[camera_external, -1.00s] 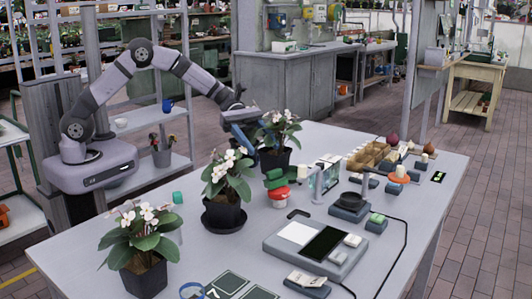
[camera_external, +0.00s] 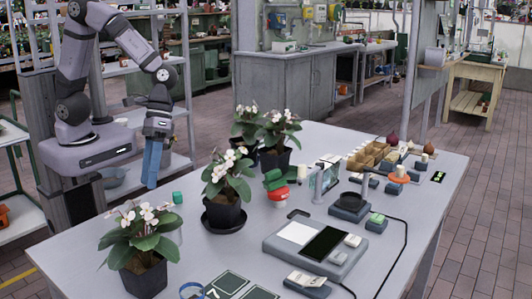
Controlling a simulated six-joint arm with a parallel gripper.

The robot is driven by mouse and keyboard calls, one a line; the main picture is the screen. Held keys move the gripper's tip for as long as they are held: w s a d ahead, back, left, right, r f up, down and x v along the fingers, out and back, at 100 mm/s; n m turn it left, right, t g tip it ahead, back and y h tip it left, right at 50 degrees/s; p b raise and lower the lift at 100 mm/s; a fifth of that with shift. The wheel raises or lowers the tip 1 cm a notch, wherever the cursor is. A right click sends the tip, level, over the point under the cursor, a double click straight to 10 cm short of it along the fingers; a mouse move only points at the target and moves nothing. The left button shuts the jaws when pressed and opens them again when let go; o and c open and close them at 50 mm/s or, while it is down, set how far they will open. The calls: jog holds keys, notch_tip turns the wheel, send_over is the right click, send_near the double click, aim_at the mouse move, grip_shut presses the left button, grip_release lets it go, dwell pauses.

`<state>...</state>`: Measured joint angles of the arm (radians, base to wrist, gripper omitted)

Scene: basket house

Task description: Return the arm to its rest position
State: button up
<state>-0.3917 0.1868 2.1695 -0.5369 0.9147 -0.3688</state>
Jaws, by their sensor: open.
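My gripper (camera_external: 151,184) hangs with its blue fingers pointing down, left of the table and apart from it. It is open and nothing shows between the fingers. Potted plants with white flowers stand upright on the table: one at the front left (camera_external: 143,245), one on a dark saucer in the middle (camera_external: 225,190), and two close together at the back, a left one (camera_external: 246,126) and a right one (camera_external: 277,135). The gripper touches none of them.
A metal shelf (camera_external: 180,160) stands behind the gripper.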

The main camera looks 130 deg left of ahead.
jog(key=s+d+m+y+p, duration=0.1)
jog(key=s+m+y, duration=0.1)
jog(key=s+m, duration=0.3)
jog(key=s+d+r+m+g+y+p, duration=0.1)
jog(key=s+m+y, duration=0.1)
jog(key=s+m, duration=0.4)
jog(key=shift+d+r+m+y+p, duration=0.15)
jog(key=shift+d+m+y+p, duration=0.15)
jog(key=shift+m, duration=0.6)
jog(key=o, duration=0.3)
jog(key=shift+o, duration=0.2)
jog(key=shift+r, duration=0.1)
